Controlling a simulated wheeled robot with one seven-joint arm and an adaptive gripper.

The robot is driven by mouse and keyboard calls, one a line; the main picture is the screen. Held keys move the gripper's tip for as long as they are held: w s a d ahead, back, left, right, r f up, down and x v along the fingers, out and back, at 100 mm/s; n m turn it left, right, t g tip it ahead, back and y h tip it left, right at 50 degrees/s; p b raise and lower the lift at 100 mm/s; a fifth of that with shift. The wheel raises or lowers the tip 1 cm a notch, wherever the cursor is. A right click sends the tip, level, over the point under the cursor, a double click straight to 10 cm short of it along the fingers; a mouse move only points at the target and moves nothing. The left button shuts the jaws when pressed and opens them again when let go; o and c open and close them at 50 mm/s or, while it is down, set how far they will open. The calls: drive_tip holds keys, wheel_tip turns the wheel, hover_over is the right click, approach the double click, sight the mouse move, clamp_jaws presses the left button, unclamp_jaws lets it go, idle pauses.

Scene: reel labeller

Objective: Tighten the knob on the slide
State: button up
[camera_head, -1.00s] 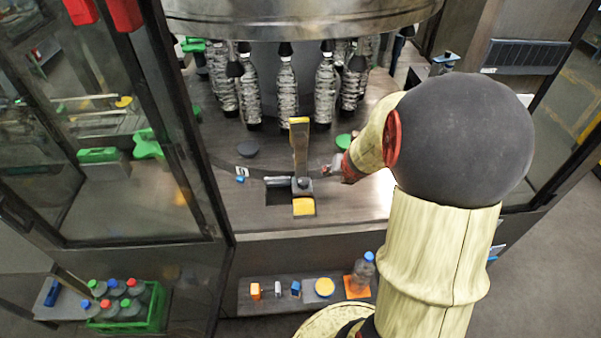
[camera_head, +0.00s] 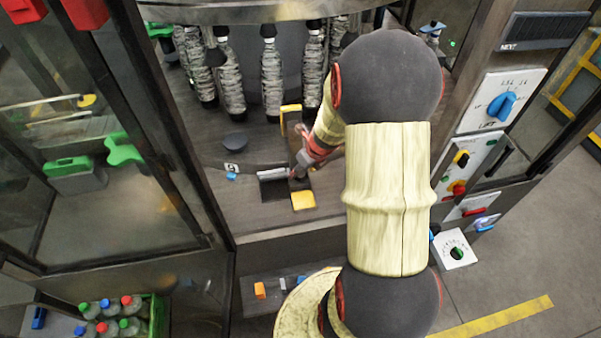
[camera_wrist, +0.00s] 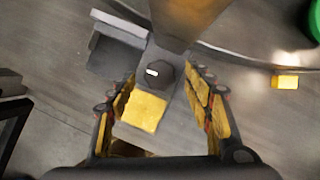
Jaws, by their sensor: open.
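The slide has a dark base with a yellow end block (camera_wrist: 144,111), which also shows in the head view (camera_head: 303,201). The knob (camera_wrist: 159,73) is dark and round with a white mark, and sits on the slide just beyond the yellow block. A grey bracket (camera_wrist: 115,50) stands beside it to the left. My gripper (camera_wrist: 154,90) is open; its yellow-padded fingers stand on both sides of the knob in the wrist view, with no contact visible. In the head view my gripper (camera_head: 300,165) is above the slide and hides the knob.
A dark round disc (camera_head: 235,141) lies to the left. A control panel with a blue rotary switch (camera_head: 502,106) stands at right. A curved rail (camera_wrist: 235,60) and a small yellow block (camera_wrist: 285,81) lie right of the slide.

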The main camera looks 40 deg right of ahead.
drive_tip(key=shift+x, duration=0.85)
drive_tip(key=shift+c, duration=1.4)
drive_tip(key=c, duration=0.8)
drive_tip(key=shift+c, duration=0.4)
